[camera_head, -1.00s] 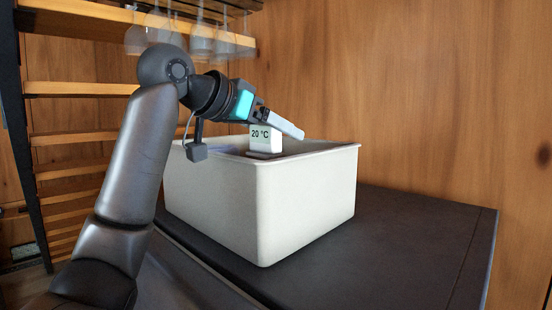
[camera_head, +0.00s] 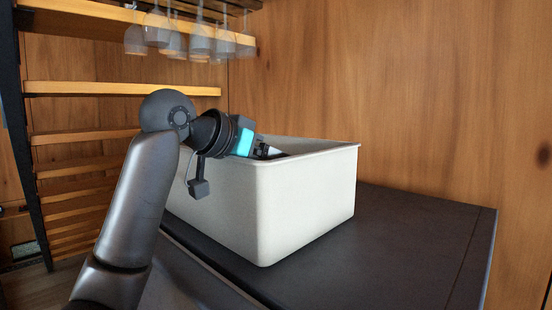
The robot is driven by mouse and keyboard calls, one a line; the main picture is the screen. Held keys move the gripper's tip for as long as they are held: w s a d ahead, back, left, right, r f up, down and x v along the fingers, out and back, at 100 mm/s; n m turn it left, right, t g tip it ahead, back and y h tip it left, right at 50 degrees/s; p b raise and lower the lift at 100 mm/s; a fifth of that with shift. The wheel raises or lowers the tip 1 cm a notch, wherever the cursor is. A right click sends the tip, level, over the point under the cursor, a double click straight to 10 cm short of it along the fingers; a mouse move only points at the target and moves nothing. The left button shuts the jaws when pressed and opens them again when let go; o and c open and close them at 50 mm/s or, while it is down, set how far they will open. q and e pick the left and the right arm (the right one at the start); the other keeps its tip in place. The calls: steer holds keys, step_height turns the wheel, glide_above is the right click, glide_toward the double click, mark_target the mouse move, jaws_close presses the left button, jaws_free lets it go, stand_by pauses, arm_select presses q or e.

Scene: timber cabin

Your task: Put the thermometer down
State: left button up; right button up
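A white bin (camera_head: 305,208) with an open top stands on the dark counter. My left gripper (camera_head: 268,152) reaches over the bin's left rim and down into it. Its fingertips are hidden behind the bin's near wall, so I cannot see whether they are open or shut. The thermometer is not visible now; the inside of the bin is mostly hidden. My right gripper is not in view.
The dark counter (camera_head: 420,235) is bare to the right of the bin. A timber wall (camera_head: 400,90) stands behind it. Several glasses (camera_head: 200,42) hang above, at the upper left, in front of wooden shelves (camera_head: 85,138).

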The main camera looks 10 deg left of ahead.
arm_select(q)
steer(key=shift+f, duration=0.75)
steer(key=o, duration=1.3)
steer(key=shift+d, duration=0.1)
steer(key=shift+r, duration=0.7)
steer(key=shift+b+v, duration=1.6)
steer(key=shift+v, duration=4.55)
steer(key=shift+w+r, duration=0.15)
steer(key=shift+r, duration=0.05)
